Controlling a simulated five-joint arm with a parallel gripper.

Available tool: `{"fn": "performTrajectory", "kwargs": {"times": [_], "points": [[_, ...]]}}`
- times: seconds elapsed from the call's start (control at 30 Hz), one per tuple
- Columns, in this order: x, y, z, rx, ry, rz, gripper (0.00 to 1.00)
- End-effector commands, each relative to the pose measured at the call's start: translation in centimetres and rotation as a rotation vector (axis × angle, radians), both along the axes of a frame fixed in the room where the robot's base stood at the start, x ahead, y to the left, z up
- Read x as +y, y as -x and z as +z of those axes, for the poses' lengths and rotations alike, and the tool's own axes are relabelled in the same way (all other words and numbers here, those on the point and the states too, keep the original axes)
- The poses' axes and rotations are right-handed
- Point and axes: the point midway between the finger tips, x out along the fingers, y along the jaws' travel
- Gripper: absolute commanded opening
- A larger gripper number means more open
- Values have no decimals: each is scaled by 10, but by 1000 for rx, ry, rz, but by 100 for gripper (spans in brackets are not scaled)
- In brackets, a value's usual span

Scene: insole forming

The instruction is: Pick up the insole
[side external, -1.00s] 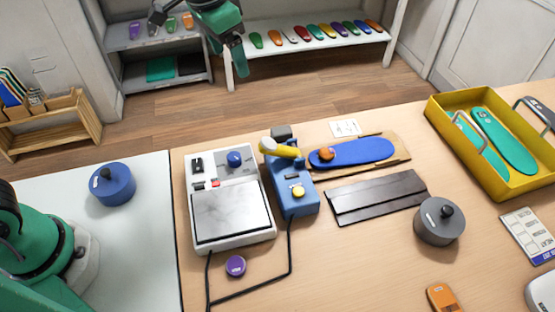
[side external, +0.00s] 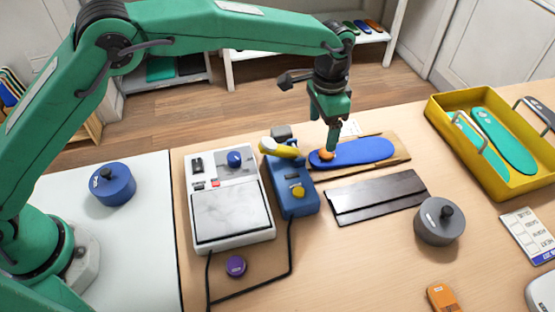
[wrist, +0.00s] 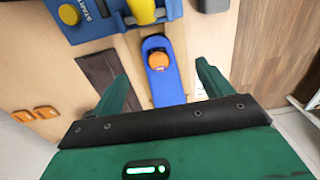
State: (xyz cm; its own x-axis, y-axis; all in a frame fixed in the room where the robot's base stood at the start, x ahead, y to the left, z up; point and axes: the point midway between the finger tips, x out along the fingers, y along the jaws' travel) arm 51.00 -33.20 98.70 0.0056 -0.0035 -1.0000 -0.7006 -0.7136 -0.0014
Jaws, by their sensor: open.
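The blue insole (side external: 368,150) lies flat on a light wooden board, with a round orange piece (side external: 327,154) on its left end. It also shows in the wrist view (wrist: 167,90), with the orange piece (wrist: 158,61) on it. My gripper (side external: 331,148) points down over the insole's left end, beside or above the orange piece; I cannot tell if it touches. In the wrist view my gripper (wrist: 160,78) is open, with one finger on each side of the insole and nothing held.
A blue device (side external: 290,180) with a yellow handle stands just left of the insole, beside a white machine (side external: 232,195). A dark flat bar (side external: 377,197) and a grey weight (side external: 439,222) lie in front. A yellow tray (side external: 480,188) with teal insoles is at right.

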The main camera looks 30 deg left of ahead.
Motion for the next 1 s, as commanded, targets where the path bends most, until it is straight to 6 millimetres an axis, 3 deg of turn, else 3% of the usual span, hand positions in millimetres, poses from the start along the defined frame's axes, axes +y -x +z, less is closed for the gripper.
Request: {"fn": "performTrajectory", "kwargs": {"times": [1.0], "points": [[-6, 0, -42, 7, -4, -10, 78]]}}
